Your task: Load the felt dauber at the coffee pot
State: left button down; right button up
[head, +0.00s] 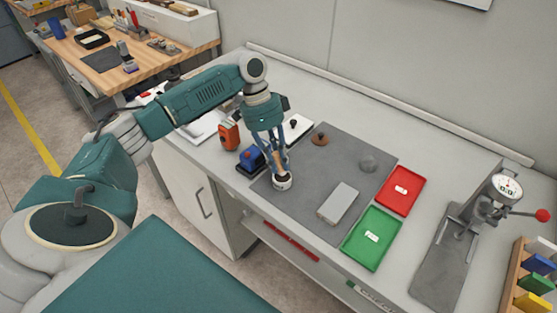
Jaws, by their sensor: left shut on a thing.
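My left gripper (272,149) points down over the left front part of the grey mat (313,158). It is shut on a slim tan-handled tool, which looks like the felt dauber (281,160). Directly below stands a small white round pot (282,184) with a dark top or content, which I take to be the coffee pot. The dauber's lower end meets the dark top in the picture; I cannot tell how deep it sits. The felt tip is hidden. My right gripper is out of view.
An orange device (229,135) and a blue block (251,158) stand close left of the gripper. A pale grey block (339,202) lies on the mat. Red (400,194) and green (364,250) trays and a gauge stand (476,215) are to the right.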

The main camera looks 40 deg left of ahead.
aim_at(278, 154)
pick_arm(q)
jog(key=shift+f, duration=0.35)
jog(key=shift+f, duration=0.15)
dwell(0.6)
jog(key=shift+s+f+p, duration=0.2)
jog(key=shift+p, duration=0.15)
dwell(1.8)
jog(key=shift+r, duration=0.1)
jog(key=shift+w+r+p, duration=0.2)
jog(key=shift+r+p, duration=0.7)
jog(key=shift+p, duration=0.2)
notch_tip(278, 154, up, 5)
jog(key=p, duration=0.5)
jog(key=shift+r+p, duration=0.15)
jog(key=shift+p, duration=0.2)
